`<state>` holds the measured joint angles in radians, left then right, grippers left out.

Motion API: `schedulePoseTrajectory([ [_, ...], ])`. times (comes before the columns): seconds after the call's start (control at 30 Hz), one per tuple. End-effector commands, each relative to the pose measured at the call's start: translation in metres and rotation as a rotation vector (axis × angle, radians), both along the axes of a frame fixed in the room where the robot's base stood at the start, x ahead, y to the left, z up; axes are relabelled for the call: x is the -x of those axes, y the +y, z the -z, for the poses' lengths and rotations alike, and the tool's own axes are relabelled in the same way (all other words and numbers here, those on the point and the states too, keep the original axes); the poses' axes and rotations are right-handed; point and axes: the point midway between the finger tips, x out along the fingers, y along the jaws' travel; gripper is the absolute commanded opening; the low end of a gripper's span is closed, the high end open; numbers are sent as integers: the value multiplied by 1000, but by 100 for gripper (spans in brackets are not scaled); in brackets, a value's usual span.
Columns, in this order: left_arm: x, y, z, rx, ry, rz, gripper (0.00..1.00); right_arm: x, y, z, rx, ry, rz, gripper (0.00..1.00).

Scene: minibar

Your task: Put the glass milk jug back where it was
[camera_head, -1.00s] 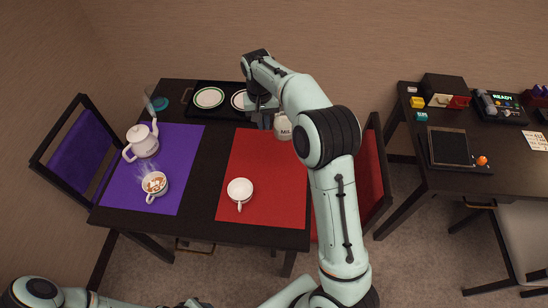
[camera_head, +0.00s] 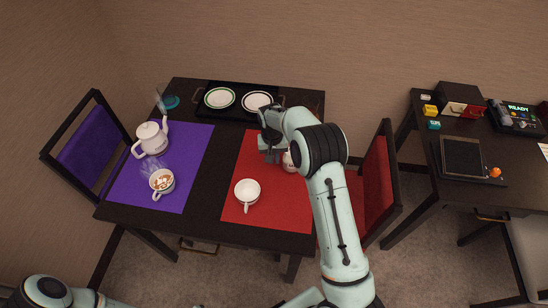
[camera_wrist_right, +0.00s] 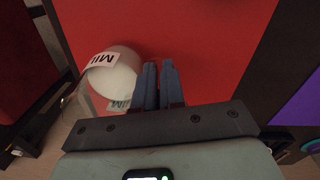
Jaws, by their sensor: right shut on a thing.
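The white milk jug (camera_head: 289,161) is over the right part of the red mat (camera_head: 262,217), mostly hidden behind my right arm in the head view. The right wrist view shows the round white jug (camera_wrist_right: 117,78) with MILK labels, just left of my fingers. My right gripper (camera_head: 272,153) is shut on the jug; its two blue-grey fingers (camera_wrist_right: 158,70) are close together beside the jug body. The exact grip point is hidden. I cannot tell whether the jug's base touches the mat. My left arm shows at the lower left; its gripper is out of view.
A white cup (camera_head: 247,192) stands on the red mat left of the jug. A white teapot (camera_head: 151,138) and a filled, steaming cup (camera_head: 162,182) are on the purple mat (camera_head: 190,150). A black tray (camera_head: 236,113) with two plates lies at the back. A red chair (camera_head: 378,175) stands to the right.

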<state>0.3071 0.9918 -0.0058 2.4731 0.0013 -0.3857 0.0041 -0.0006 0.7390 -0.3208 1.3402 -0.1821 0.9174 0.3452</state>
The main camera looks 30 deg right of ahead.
Motion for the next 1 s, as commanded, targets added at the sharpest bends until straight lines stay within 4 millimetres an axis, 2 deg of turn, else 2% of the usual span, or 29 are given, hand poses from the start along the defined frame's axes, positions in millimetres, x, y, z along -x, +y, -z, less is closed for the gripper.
schedulePoseTrajectory([
  [0.4, 1, 0, 1, 0, 1, 0, 36, -1, 0, 8, 1, -4, 0, 0],
  [0.5, 1, 0, 1, 0, 1, 0, 36, 0, 0, 9, 0, -2, 0, 35],
  [0.83, 0, 0, 0, 0, 0, 0, 36, -1, 0, 6, 1, -3, 0, 35],
  [1.0, -1, 0, -1, 0, -1, 0, 36, -2, 1, -16, 1, -7, 0, 35],
])
